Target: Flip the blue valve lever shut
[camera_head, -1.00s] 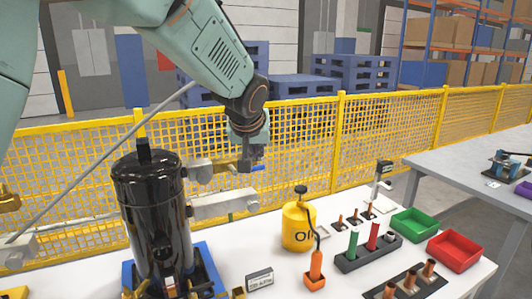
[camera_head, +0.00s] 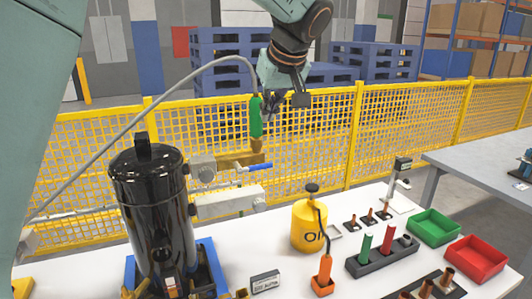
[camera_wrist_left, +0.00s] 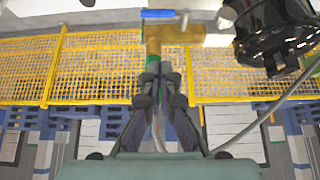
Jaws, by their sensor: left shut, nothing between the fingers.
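The blue valve lever (camera_head: 254,167) lies roughly level, pointing right from the brass valve (camera_head: 236,161) beside the black compressor tank (camera_head: 152,205). A green hose grip (camera_head: 256,118) stands upright above the brass fitting. My left gripper (camera_head: 270,108) is above the lever, just right of the green grip, and clear of the lever. In the left wrist view the blue lever (camera_wrist_left: 158,14) lies crosswise at the top, beyond the brass body (camera_wrist_left: 172,33). My left gripper (camera_wrist_left: 160,75) shows there shut and empty, its fingertips partly overlapping the green grip (camera_wrist_left: 153,60). My right gripper is out of view.
A grey hose (camera_head: 130,142) arches left from the green grip. A yellow oil can (camera_head: 309,228), a green tray (camera_head: 433,227) and a red tray (camera_head: 475,256) stand on the table to the right. A yellow mesh fence (camera_head: 310,143) runs behind.

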